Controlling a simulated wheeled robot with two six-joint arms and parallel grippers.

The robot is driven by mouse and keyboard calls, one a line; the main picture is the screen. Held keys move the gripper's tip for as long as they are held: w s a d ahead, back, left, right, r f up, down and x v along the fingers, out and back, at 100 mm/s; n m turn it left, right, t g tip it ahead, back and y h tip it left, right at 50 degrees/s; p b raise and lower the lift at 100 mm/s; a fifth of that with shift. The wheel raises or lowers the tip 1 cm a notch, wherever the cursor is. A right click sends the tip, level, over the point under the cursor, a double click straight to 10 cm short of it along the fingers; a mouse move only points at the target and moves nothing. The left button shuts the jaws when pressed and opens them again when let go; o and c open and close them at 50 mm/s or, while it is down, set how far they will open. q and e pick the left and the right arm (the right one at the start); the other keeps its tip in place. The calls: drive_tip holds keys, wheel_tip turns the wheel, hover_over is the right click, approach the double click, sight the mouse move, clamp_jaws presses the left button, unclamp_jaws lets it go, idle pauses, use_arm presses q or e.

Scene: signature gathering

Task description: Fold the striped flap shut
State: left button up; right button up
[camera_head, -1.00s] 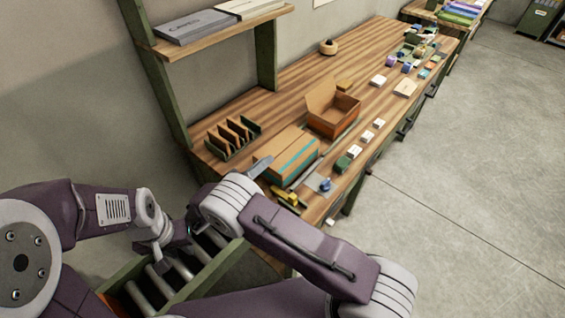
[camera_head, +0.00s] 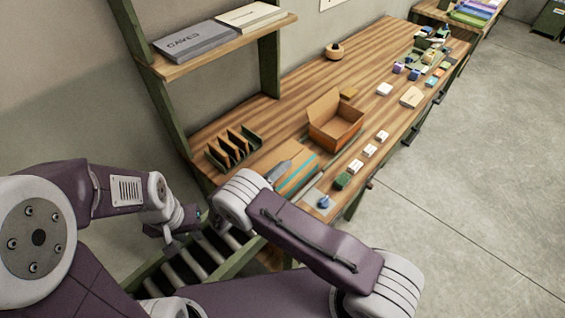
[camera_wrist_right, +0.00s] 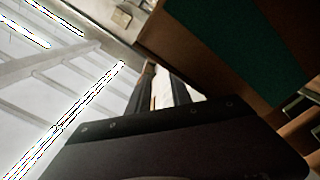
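A closed-looking cardboard box with a teal stripe (camera_head: 302,178) sits on the wooden bench, partly hidden behind my right arm. A broad teal band (camera_wrist_right: 225,45) on brown card fills the upper right of the right wrist view. My right gripper (camera_wrist_right: 163,88) shows there as dark fingers with a pale strip between them, left of the teal band; contact is unclear.
An open cardboard box (camera_head: 338,122) stands behind the striped one. A slotted rack (camera_head: 233,148) is to its left. Small boxes (camera_head: 370,150) line the front edge. A shelf (camera_head: 215,48) is above the left end.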

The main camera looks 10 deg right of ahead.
drive_tip(key=shift+s+r, duration=0.1)
drive_tip(key=shift+s, duration=0.1)
clamp_jaws()
drive_tip(key=shift+d, duration=0.1)
drive_tip(key=shift+w, duration=0.1)
drive_tip(key=c, duration=0.5)
unclamp_jaws()
drive_tip(key=shift+c, duration=0.2)
drive_tip(key=o, duration=0.5)
drive_tip(key=shift+o, duration=0.2)
